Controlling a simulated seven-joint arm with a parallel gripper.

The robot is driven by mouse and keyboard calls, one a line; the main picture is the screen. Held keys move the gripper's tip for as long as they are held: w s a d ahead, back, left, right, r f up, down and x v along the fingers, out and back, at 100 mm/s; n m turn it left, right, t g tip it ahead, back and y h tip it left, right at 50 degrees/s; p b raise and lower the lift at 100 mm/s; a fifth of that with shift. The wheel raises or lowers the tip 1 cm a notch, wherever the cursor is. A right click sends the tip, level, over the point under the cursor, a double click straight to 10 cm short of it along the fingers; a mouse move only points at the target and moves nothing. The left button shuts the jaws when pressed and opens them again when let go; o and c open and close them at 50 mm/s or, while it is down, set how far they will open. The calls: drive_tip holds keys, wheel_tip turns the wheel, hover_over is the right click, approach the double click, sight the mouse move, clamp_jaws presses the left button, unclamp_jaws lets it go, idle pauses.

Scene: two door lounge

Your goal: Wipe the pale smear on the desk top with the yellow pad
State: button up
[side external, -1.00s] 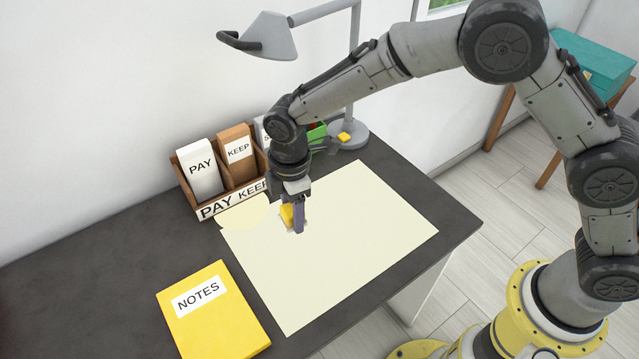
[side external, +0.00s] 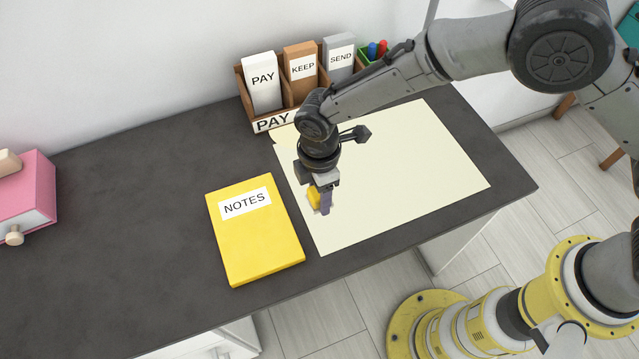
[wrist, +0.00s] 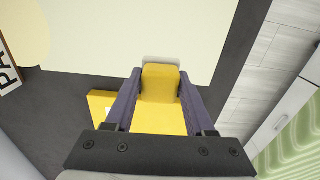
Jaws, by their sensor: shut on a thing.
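My gripper (side external: 322,205) is shut on the yellow pad (side external: 313,197), over the front left part of the cream sheet (side external: 420,150) on the dark desk top (side external: 130,215). The wrist view shows the pad (wrist: 160,80) between my two purple fingers. A pale grey strip (wrist: 162,60) shows at the pad's far end; I cannot tell whether it is smear or part of the pad. A rounded pale yellow patch (side external: 284,136) lies at the sheet's back left corner, partly hidden by my arm. I cannot tell whether the pad touches the sheet.
A yellow NOTES book (side external: 255,245) lies just left of my gripper. A wooden sorter (side external: 243,90) with PAY, KEEP and SEND blocks stands at the back, beside a green pen holder (side external: 372,56). A pink box (side external: 30,195) is at far left. The sheet's right side is clear.

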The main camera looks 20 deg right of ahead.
sight(360, 191)
wheel_tip(360, 191, down, 3)
drive_tip(key=shift+f, duration=0.15)
drive_tip(key=shift+d+f, duration=0.15)
drive_tip(key=shift+f, duration=0.15)
drive_tip(key=shift+d, duration=0.5)
drive_tip(key=shift+c, duration=0.6)
drive_tip(key=shift+d+f, duration=0.1)
drive_tip(key=shift+d, duration=4.25)
drive_tip(key=shift+a, duration=5.05)
drive_tip(key=shift+w+d, duration=0.15)
drive_tip(key=shift+w, duration=0.55)
drive_tip(key=shift+s+d, duration=0.1)
drive_tip(key=shift+d, duration=4.85)
drive_tip(key=shift+a, duration=5.1)
drive_tip(key=shift+r, duration=4.05)
